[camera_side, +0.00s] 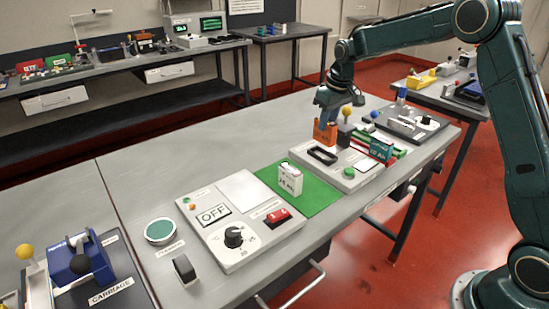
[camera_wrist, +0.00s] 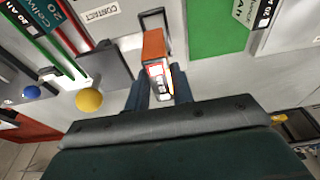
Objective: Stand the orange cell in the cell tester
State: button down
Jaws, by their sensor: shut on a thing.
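The orange cell (camera_side: 325,133) is upright in my gripper (camera_side: 327,108), which is shut on its upper part. The wrist view shows its orange side (camera_wrist: 154,43) and a white-and-red label between my fingers (camera_wrist: 161,90). A black-rimmed socket (camera_side: 323,155) lies on a pale panel with a green button (camera_side: 349,173); I take this to be the cell tester, though its lettering is too small to read. In the side view the cell is just behind and above this socket. In the wrist view the rim (camera_wrist: 153,13) shows beyond the cell. I cannot tell whether they touch.
A white cell (camera_side: 290,180) stands on a green mat (camera_side: 316,197) to the left. A panel with an OFF display (camera_side: 213,214) and dial lies further left. Red, green and teal parts (camera_side: 381,150) and a yellow-ball lever (camera_side: 346,112) crowd the right side.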

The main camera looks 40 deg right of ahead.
aim_at(326, 137)
jog(key=shift+f, duration=2.5)
jog(key=shift+f, duration=0.2)
jog(key=c, duration=1.1)
grip_release()
jog(key=r, duration=0.4)
jog(key=s+r, duration=0.1)
jog(key=r, duration=0.3)
jog(key=s+r, duration=0.1)
jog(key=r, duration=0.3)
jog(key=shift+s+r, duration=0.15)
jog(key=shift+s, duration=0.1)
jog(key=shift+s+r, duration=0.15)
jog(key=shift+r, duration=0.45)
